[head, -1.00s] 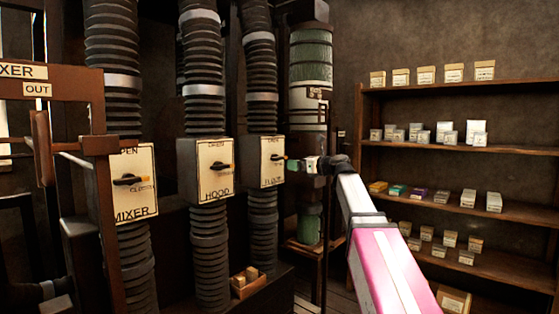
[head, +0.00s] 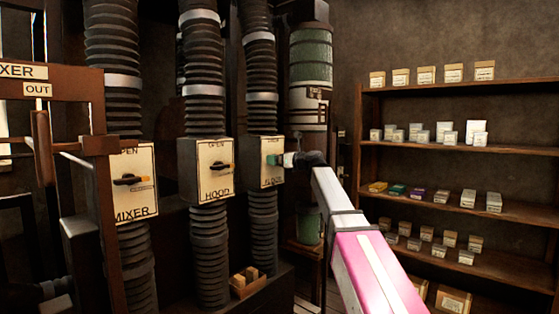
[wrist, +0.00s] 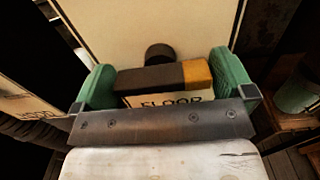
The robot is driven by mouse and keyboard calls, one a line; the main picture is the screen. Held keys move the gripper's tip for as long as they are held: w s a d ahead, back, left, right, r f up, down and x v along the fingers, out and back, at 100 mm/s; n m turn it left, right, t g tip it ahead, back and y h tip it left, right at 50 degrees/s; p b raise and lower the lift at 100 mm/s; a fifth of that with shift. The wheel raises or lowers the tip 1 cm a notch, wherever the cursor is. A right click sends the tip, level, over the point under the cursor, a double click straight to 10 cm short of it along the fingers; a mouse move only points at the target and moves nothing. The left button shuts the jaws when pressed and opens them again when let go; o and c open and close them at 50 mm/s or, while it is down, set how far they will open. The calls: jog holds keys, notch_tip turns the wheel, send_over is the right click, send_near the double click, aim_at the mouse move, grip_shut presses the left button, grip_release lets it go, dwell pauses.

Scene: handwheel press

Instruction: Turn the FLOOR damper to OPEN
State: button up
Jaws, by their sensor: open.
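The FLOOR damper (head: 267,181) is a pale-faced box on the rightmost of three ribbed ducts. Its dark lever (wrist: 148,78) with an orange end (wrist: 197,74) lies level across the wrist view, orange end to the right. The FLOOR label (wrist: 172,99) shows partly below it. My gripper (wrist: 163,82) is open, with one green finger beyond each end of the lever. I see a small gap at the left end; the right finger is very close to the orange end, contact unclear. In the head view my gripper (head: 275,160) covers the lever.
The HOOD damper (head: 216,170) and MIXER damper (head: 133,182) stand to the left, their levers level. A green-banded cylinder (head: 309,75) stands behind my arm. Shelves (head: 460,148) with small boxes line the right wall. A small wooden box (head: 245,282) sits low down.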

jog(key=c, duration=0.7)
jog(key=shift+o, duration=0.3)
jog(key=shift+n, duration=0.3)
jog(key=n, duration=0.3)
jog(key=shift+n, duration=0.4)
jog(key=n, duration=0.9)
jog(key=shift+n, duration=2.2)
